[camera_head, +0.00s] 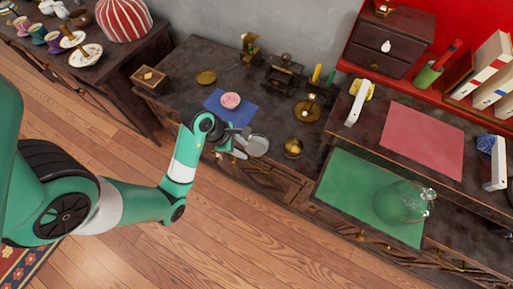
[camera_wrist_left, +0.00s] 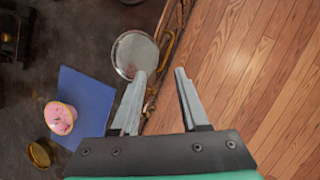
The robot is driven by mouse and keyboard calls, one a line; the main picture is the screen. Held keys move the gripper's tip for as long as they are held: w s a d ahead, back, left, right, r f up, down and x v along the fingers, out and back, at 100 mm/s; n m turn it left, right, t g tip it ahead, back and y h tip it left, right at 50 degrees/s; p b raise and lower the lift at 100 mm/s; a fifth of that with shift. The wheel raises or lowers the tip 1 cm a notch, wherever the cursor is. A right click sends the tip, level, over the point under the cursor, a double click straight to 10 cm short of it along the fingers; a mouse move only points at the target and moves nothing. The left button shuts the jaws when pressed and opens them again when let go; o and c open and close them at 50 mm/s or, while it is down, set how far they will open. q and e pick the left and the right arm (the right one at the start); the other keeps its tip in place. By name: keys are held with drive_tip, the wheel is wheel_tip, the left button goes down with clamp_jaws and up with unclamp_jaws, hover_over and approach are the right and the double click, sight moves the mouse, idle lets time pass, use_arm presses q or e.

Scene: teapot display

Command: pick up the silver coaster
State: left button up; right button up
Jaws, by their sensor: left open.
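The silver coaster (camera_head: 258,145) is a round, pale metal disc by the front edge of the dark cabinet top. It also shows in the left wrist view (camera_wrist_left: 133,53), near the top, beside the cabinet edge. My left gripper (camera_head: 242,144) is open and empty, just left of the coaster in the head view. In the left wrist view the open fingers (camera_wrist_left: 160,76) point towards the edge. The left finger's tip lies at the coaster's lower rim in the picture; I cannot tell whether it touches. My right gripper is not in view.
A blue mat (camera_head: 226,108) with a pink round object (camera_head: 231,100) lies behind the gripper. A gold disc (camera_head: 206,77) and a small brass pot (camera_head: 292,148) are nearby. Brass items and a candle crowd the back. Open floor (camera_head: 190,240) lies in front.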

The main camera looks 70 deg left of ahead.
sight(255, 155)
use_arm(q)
drive_tip(key=b+x, duration=0.6)
drive_tip(key=x, duration=0.2)
drive_tip(key=shift+w+a+f, duration=0.1)
drive_tip(key=shift+a+f, duration=0.05)
drive_tip(key=shift+a, duration=0.05)
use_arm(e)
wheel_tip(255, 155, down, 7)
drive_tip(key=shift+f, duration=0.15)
use_arm(q)
drive_tip(key=shift+c, duration=0.2)
clamp_jaws()
idle(0.5)
